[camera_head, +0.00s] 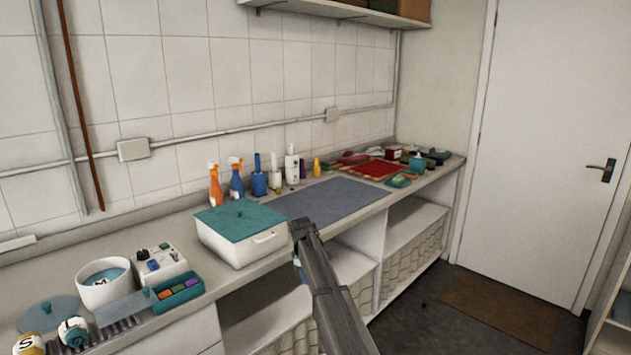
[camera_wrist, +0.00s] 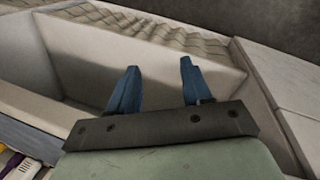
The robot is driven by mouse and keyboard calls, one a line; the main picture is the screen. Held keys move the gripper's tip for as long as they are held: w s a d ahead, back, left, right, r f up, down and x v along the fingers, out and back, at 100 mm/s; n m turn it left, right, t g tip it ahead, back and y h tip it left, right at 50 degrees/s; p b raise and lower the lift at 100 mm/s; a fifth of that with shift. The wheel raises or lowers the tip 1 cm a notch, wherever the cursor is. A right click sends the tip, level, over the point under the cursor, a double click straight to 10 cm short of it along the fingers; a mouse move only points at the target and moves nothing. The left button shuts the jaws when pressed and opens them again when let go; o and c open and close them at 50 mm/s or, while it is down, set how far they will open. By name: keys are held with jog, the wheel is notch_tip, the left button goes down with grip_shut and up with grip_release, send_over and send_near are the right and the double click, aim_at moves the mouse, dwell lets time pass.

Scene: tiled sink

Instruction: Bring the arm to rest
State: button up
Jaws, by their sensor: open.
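My gripper (camera_wrist: 155,88) shows in the wrist view with two blue fingers spread apart and nothing between them. In that view it is in front of the open shelf space under the counter (camera_wrist: 75,50). In the head view my dark arm reaches up from the bottom, and its end is beside the right side of a white box with a teal lid (camera_head: 240,220). The fingers are mostly hidden in the head view. I cannot tell whether the arm touches the counter edge.
A red tray (camera_head: 375,169) is at the far end. The floor (camera_head: 415,320) is open right of my arm, before a door (camera_head: 545,150).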

jog(key=s+d+f+m+g, duration=0.15)
jog(key=s+d+f, duration=0.25)
jog(key=s+f, duration=0.65)
jog(key=s+d+f+m+g, duration=0.1)
jog(key=s+d+f+m, duration=0.3)
jog(key=s+f, duration=0.6)
jog(key=s+d+f+m+g, duration=0.15)
jog(key=s+d+f, duration=0.35)
jog(key=s+f, duration=0.55)
jog(key=s+d+f+m+g, duration=0.1)
jog(key=s+d+f+m, duration=0.1)
jog(key=s, duration=1)
jog(key=s+d+f+m+g+y, duration=0.1)
jog(key=s+f, duration=0.4)
jog(key=s, duration=0.7)
jog(key=s+d+f+m+g, duration=0.3)
jog(key=s+f, duration=0.1)
jog(key=s, duration=0.9)
jog(key=shift+d+m, duration=0.15)
jog(key=shift+m, duration=0.15)
